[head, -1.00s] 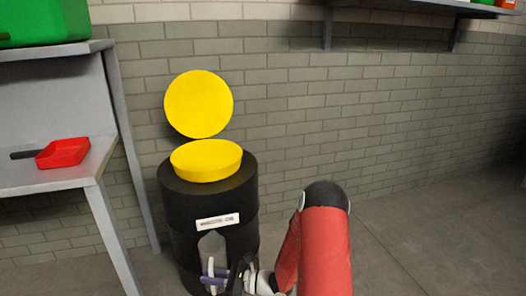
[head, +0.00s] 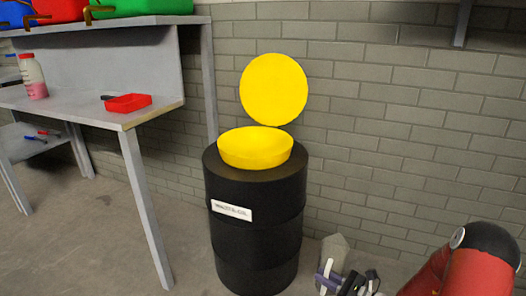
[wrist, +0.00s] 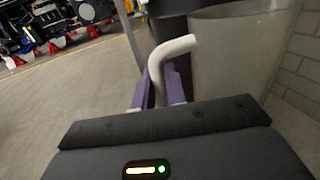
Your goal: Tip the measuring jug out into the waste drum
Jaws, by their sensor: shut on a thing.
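The waste drum (head: 256,235) is black with a white label and stands by the brick wall. A yellow funnel (head: 256,150) sits on its top, with a round yellow lid (head: 274,90) raised behind it. The measuring jug (head: 334,249) is greyish and translucent, low at the drum's right side. It fills the upper right of the wrist view (wrist: 235,58), with its pale handle (wrist: 172,47) towards me. My gripper (head: 330,280) is shut on the handle, its purple fingers (wrist: 160,88) on either side. The jug looks about upright; its contents cannot be made out.
A grey bench (head: 60,108) stands left of the drum, with a red tray (head: 128,103) and a pink-filled bottle (head: 34,77). Coloured bins line the shelf above it. The brick wall is close behind the drum. Floor at front left is clear.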

